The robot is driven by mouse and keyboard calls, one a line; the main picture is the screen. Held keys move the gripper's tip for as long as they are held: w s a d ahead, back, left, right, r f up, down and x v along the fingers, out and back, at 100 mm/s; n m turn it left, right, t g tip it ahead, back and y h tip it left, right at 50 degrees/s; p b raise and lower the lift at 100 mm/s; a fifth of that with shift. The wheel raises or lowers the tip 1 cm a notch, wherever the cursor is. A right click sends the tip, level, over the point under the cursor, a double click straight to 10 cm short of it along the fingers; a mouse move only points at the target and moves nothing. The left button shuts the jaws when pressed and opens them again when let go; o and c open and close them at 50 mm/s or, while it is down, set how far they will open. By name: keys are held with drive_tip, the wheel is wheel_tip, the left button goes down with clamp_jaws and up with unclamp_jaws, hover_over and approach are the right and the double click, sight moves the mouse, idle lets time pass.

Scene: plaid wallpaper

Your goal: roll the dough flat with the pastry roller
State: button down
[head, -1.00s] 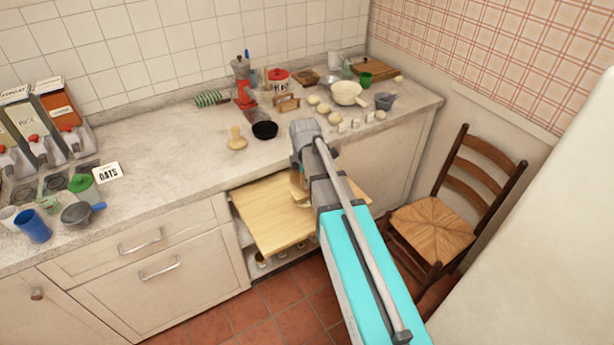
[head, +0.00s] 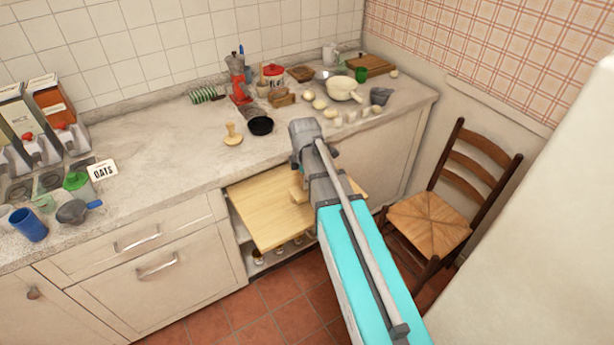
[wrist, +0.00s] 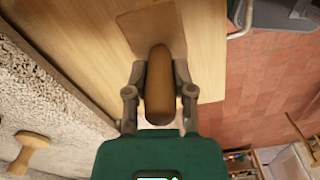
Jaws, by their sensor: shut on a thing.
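My gripper (wrist: 160,76) is shut on a brown wooden piece with a rounded end, which looks like the pastry roller (wrist: 160,92), in the wrist view. It is over the pale pull-out board (wrist: 85,40); I cannot tell whether it touches it. A darker tan patch (wrist: 150,22) lies just beyond it, and I cannot tell if this is part of the roller or a shadow. In the head view my arm hides most of the gripper; a bit of wood (head: 297,192) shows beside it over the board (head: 262,215). I cannot make out the dough on the board for certain.
A chair (head: 435,220) stands at right. Open floor (head: 285,300) lies below the board.

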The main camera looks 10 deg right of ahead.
drive_tip(key=shift+f, duration=0.1)
idle(0.3)
drive_tip(key=shift+w+a, duration=0.2)
drive_tip(key=shift+w, duration=0.4)
drive_tip(key=shift+w+a, duration=0.15)
drive_tip(key=shift+w, duration=0.4)
drive_tip(key=shift+w+a+r, duration=0.1)
drive_tip(key=shift+w+a, duration=0.1)
drive_tip(key=shift+w, duration=0.35)
drive_tip(key=shift+w+a+r, duration=0.1)
drive_tip(key=shift+w+a, duration=0.05)
drive_tip(key=shift+w, duration=0.4)
drive_tip(key=shift+s, duration=0.15)
drive_tip(key=shift+s+d+f, duration=0.15)
drive_tip(key=shift+s+d, duration=0.05)
drive_tip(key=shift+s, duration=0.3)
drive_tip(key=shift+s+d+f, duration=0.1)
drive_tip(key=shift+s+d, duration=0.05)
drive_tip(key=shift+s, duration=0.35)
drive_tip(key=shift+s+d+f, duration=0.15)
drive_tip(key=shift+s+d, duration=0.05)
drive_tip(key=shift+s, duration=0.4)
drive_tip(key=shift+s+d+f, duration=0.1)
drive_tip(key=shift+s+d, duration=0.1)
drive_tip(key=shift+s, duration=0.35)
